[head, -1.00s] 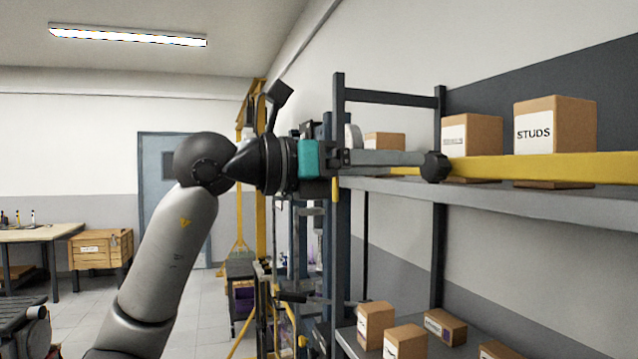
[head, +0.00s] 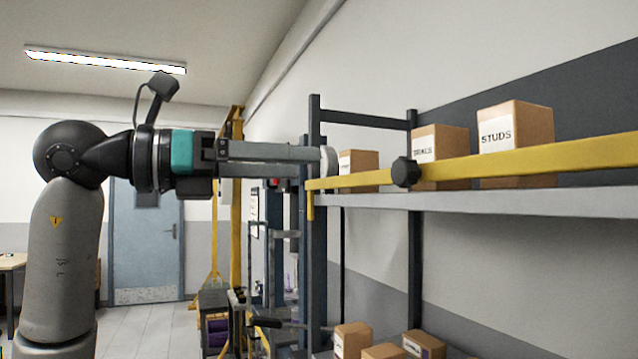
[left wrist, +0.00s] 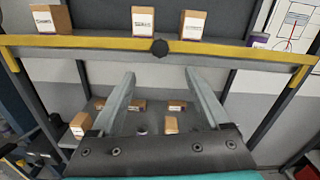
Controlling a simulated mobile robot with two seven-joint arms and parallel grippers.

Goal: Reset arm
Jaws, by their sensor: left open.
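My left gripper (head: 322,156) is open and empty, its two long grey fingers pointing right at the shelf's left end. In the left wrist view, the fingers (left wrist: 160,74) are spread wide with nothing between them. Beyond their tips is a yellow bar (head: 530,164) with a black knob (head: 405,172); the bar (left wrist: 90,42) runs along the shelf front, and the knob (left wrist: 159,48) lies between the fingertip directions, apart from them. My left arm is raised and bent at the left of the head view. My right gripper is not in view.
The shelf rack (head: 460,203) carries boxes on top, including a STUDS box (head: 515,140) and another labelled box (head: 440,145). More boxes (head: 352,340) sit on a lower shelf. A blue door (head: 146,245) and a yellow frame (head: 231,200) stand behind. Floor left of the rack looks open.

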